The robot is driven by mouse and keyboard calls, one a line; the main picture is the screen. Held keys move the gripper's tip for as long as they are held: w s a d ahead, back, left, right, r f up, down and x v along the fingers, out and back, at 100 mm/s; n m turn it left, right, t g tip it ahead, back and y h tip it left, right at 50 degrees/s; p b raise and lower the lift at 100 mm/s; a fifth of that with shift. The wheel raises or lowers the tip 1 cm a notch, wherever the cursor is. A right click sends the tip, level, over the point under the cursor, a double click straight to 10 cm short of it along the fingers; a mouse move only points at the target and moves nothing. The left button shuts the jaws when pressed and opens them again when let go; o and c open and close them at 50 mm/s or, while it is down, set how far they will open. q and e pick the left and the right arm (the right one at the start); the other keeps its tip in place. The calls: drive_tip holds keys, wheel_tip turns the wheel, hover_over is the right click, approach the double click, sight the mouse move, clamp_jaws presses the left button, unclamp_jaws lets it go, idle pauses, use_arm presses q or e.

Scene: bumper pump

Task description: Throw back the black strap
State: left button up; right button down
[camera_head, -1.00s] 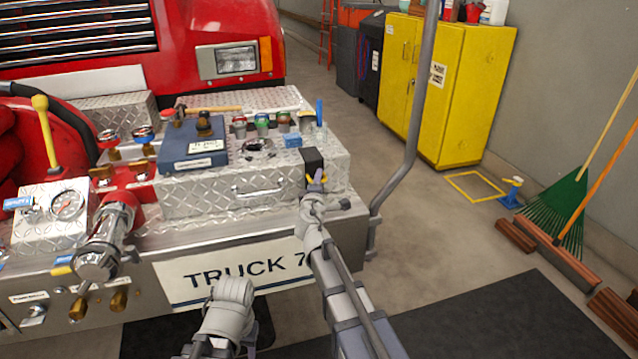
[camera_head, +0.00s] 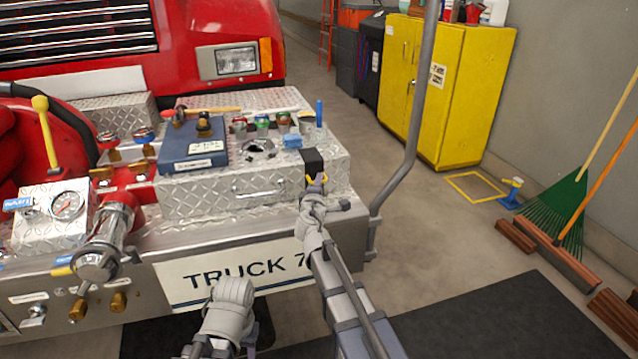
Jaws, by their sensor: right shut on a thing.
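The black strap (camera_head: 313,161) shows as a short dark piece at the front right corner of the diamond-plate box (camera_head: 210,203) on the truck's bumper. A yellow piece (camera_head: 311,181) shows at its lower end. My right gripper (camera_head: 318,184) is at this lower end, shut on the yellow piece as far as I can see; the fingers partly hide it. Part of my left arm shows at the bottom, but I see no left fingertips.
A grey bent pole (camera_head: 411,150) rises just right of the bumper. Gauges and valves crowd the left.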

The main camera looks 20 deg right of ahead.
idle(0.8)
wheel_tip(320, 180, up, 9)
drive_tip(key=n+g+p, duration=0.1)
drive_tip(key=g+p, duration=0.2)
drive_tip(key=p, duration=0.7)
drive_tip(key=g+y+p, duration=0.1)
drive_tip(key=g+p, duration=0.2)
drive_tip(key=p, duration=0.6)
drive_tip(key=shift+r+n+p, duration=0.15)
drive_tip(key=shift+n+p, duration=0.25)
drive_tip(key=w+r+n+g+p, duration=0.2)
drive_tip(key=w+r+g+p, duration=0.5)
drive_tip(key=p, duration=0.9)
drive_tip(key=shift+w+r+g+y, duration=0.3)
drive_tip(key=shift+w+r+g, duration=0.1)
drive_tip(key=shift+r+g, duration=0.3)
drive_tip(key=shift+a, duration=0.1)
drive_tip(key=c, duration=0.9)
unclamp_jaws()
